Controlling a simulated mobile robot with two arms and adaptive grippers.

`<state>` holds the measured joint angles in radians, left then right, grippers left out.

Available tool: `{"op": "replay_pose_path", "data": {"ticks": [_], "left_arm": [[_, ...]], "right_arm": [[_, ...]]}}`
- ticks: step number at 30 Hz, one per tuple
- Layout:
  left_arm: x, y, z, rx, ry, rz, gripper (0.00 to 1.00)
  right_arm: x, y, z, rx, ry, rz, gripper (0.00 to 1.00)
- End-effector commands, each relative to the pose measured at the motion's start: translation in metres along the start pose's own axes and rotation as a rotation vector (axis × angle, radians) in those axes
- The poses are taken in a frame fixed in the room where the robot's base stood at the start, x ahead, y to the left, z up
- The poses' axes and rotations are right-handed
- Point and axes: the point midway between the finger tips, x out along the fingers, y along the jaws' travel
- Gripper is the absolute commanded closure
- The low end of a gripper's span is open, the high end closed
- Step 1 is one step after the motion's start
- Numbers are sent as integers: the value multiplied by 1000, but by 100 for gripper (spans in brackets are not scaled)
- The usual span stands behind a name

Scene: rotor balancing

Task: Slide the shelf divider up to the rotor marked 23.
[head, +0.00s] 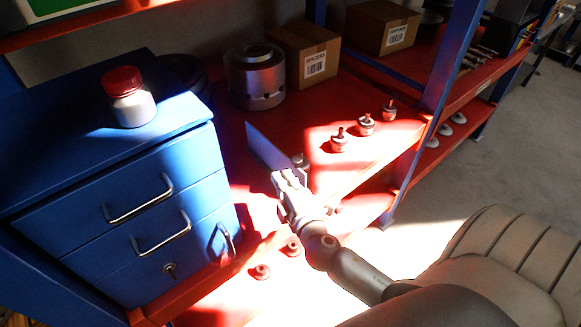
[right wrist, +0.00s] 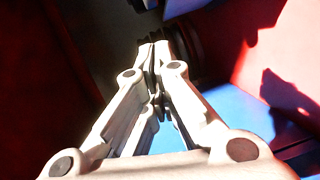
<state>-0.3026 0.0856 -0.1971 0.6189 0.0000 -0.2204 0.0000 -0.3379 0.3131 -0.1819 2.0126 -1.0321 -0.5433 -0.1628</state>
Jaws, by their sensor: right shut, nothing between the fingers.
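The shelf divider, a thin upright blue plate (head: 270,149), stands on the red shelf left of the rotors. My right gripper (head: 286,178) is shut and empty at the divider's near end; I cannot tell whether it touches. Its closed fingertips (right wrist: 155,48) show in the right wrist view, near a dark rounded part. Several small rotors stand on the shelf: a near one (head: 339,140), a middle one (head: 366,125) and a far one (head: 389,108). Another rotor (head: 300,160) is partly hidden beside the divider. No rotor number is readable. My left gripper is out of view.
A blue drawer cabinet (head: 110,205) with a red-capped jar (head: 129,97) stands at left. A metal cylinder (head: 256,78) and two cardboard boxes (head: 303,55) stand behind. A blue post (head: 440,75) bounds the shelf at right. A chair (head: 500,255) is at front right.

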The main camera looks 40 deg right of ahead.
Motion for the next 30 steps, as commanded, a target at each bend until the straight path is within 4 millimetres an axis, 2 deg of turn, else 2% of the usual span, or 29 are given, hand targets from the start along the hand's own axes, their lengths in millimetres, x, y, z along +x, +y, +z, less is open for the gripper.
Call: {"op": "replay_pose_path", "data": {"ticks": [3,7,21,27,30], "left_arm": [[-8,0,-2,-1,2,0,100],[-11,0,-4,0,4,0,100],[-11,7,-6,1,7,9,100],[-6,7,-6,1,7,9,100],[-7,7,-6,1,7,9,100]], "right_arm": [[12,2,16,-5,-3,-1,100],[20,1,23,-3,-1,-1,100],[25,-1,28,-1,-2,-1,100],[32,0,41,-2,-3,0,100],[32,1,40,-2,-2,0,100]]}}
